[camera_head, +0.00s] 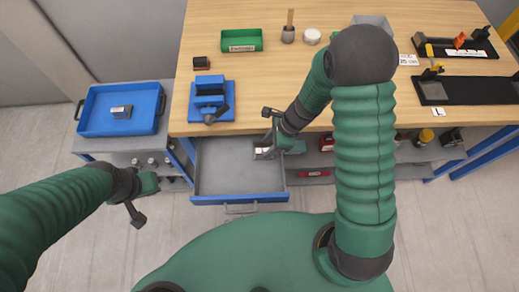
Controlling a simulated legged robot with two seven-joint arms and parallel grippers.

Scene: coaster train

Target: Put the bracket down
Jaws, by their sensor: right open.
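My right gripper (268,131) is over the right rear corner of an open grey drawer (225,178) below the workbench. Its jaws are open. A small grey, light-topped piece, perhaps the bracket (263,153), sits directly below the jaws in that corner; the arm partly hides it, and I cannot tell whether they touch. Another small grey block (121,111) lies in the blue tray (91,125) on the left. My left gripper (137,207) hangs over the floor left of the drawer, apart from everything; its jaw opening is unclear.
The wooden bench top (280,80) holds a blue vise (210,98), a green bin (241,40), a white round container (312,36) and black tool trays (460,91). The bench edge overhangs the drawer's back. Most of the drawer floor is clear. A shelf with small items runs right under the bench.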

